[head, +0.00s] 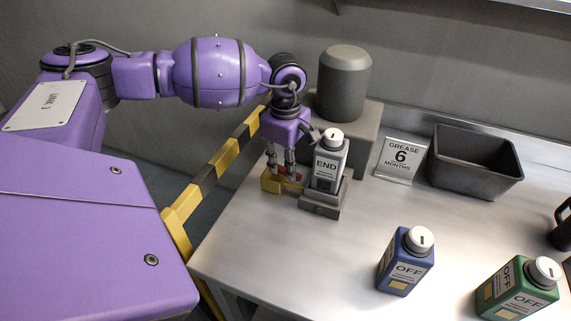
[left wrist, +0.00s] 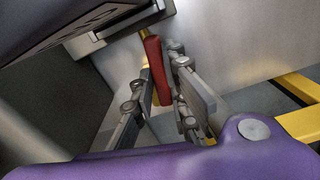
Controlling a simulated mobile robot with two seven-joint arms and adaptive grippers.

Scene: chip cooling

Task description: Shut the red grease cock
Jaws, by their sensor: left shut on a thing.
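The red grease cock (left wrist: 156,70) shows in the left wrist view as a red bar between the fingers of my left gripper (left wrist: 160,85). The fingers are closed on it. In the head view my left gripper (head: 284,168) points down at the table's left edge, and only a little of the red cock (head: 292,176) shows behind the fingers. The cock sits by a yellow block (head: 270,184), beside a grey bottle marked END (head: 327,168) in a dark grey holder. Whether the cock is open or shut cannot be told. My right gripper is in neither view.
A dark grey rounded machine (head: 344,85) stands behind the END bottle. A "GREASE 6 MONTHS" sign (head: 402,158) and a dark bin (head: 475,165) are at the back. Blue (head: 404,262) and green (head: 518,290) bottles marked OFF stand in front. A yellow-black rail (head: 215,170) runs left of the table.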

